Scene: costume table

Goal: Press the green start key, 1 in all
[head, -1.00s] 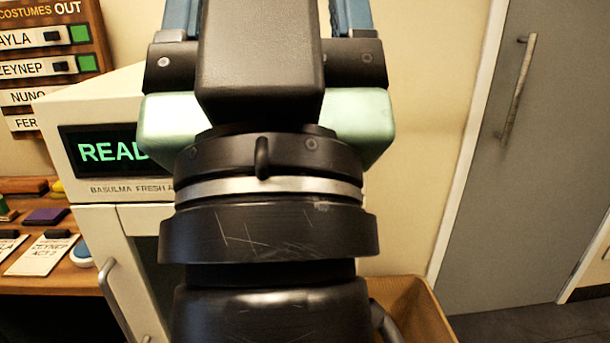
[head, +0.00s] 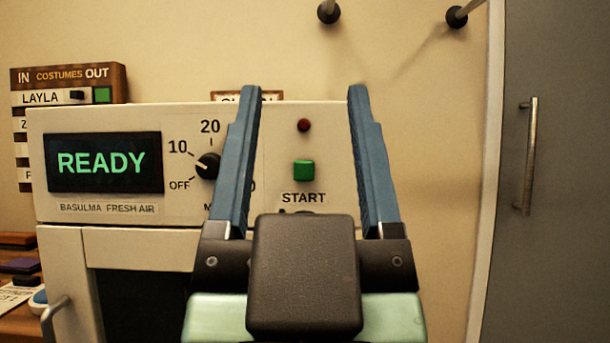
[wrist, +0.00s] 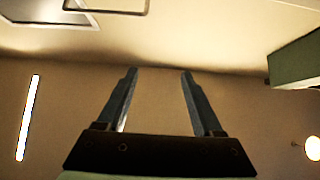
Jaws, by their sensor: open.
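The green start key (head: 303,170) is a small square button on the cream machine's front panel (head: 285,140), above the word START. It shows between my gripper's two fingers in the head view. My gripper (head: 303,92) is open and empty, its blue fingers wide apart and pointing up and forward. The key looks clear of both fingers; how far the fingertips are from the panel I cannot tell. In the wrist view my gripper (wrist: 157,72) is open before a bare tan surface, and the key does not show there.
A dial (head: 208,165) sits left of the fingers, partly behind the left one. The display (head: 103,162) reads READY. A dark red lamp (head: 304,125) is above the key. A costume board (head: 70,82) hangs at left; a grey door (head: 550,190) stands at right.

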